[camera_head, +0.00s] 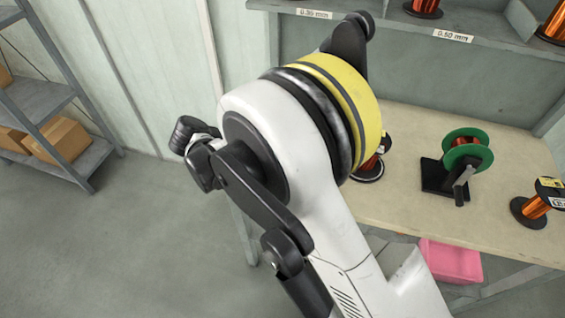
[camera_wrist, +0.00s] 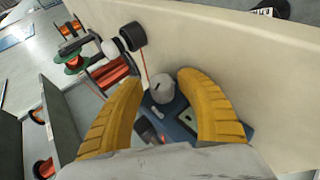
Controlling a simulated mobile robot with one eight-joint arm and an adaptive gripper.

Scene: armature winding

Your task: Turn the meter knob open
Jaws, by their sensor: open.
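In the wrist view, a grey rounded knob (camera_wrist: 163,88) with a dark mark on top stands at the far edge of a blue meter-like device (camera_wrist: 180,126). My gripper (camera_wrist: 160,79) is open, its two yellow ribbed fingers on either side of the knob with the tips near it. Gaps show between the knob and both fingers; contact cannot be told. The lower part of the device is hidden by my fingers and wrist. In the head view, neither the knob nor my fingers show; my arm fills the middle.
A cream panel (camera_wrist: 235,60) runs close beside the right finger. Black and white rollers (camera_wrist: 122,42) with a thin copper wire lie beyond the left finger. In the head view, a green spool (camera_head: 466,150) stands on the bench (camera_head: 425,190), with a pink bin (camera_head: 450,262) below.

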